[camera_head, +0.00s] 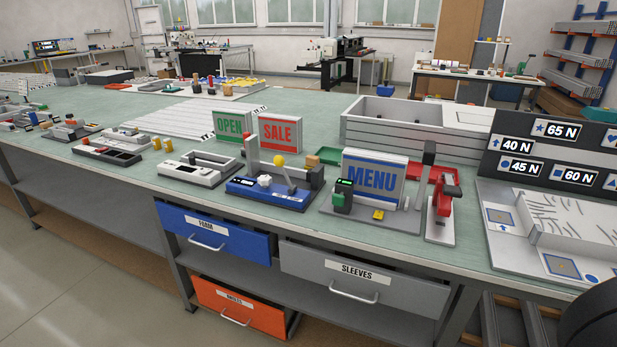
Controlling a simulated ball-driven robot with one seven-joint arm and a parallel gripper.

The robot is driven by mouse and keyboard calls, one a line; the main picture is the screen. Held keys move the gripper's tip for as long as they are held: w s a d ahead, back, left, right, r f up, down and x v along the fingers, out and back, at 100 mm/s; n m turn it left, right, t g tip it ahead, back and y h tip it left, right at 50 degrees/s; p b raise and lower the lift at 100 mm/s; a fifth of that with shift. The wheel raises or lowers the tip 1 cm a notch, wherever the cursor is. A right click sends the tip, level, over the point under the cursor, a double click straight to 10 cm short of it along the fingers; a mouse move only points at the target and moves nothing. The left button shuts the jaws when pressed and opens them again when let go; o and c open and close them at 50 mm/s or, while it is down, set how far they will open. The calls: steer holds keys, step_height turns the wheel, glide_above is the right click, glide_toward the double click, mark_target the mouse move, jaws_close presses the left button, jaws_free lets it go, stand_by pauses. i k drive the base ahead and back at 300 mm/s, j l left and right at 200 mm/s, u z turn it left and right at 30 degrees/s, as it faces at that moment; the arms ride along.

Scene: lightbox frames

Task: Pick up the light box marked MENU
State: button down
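The light box marked MENU (372,178) stands upright on the workbench, right of the picture's middle. It has blue letters on a pale face and a grey frame. A small green and black device (343,196) stands just in front of its left edge, on a grey base plate (372,219), and hides part of its lower left. I cannot tell whether the box rests in a holder. My gripper is not in view.
Right of the MENU box are a grey post (426,170) and a red clamp-like device (443,208). A blue fixture (268,194) with a yellow-knobbed lever stands to its left. A grey crate (400,125) is behind. Drawers (360,278) stick out below the front edge.

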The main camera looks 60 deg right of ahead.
mark_target(375, 175)
steer(key=z, duration=1.3)
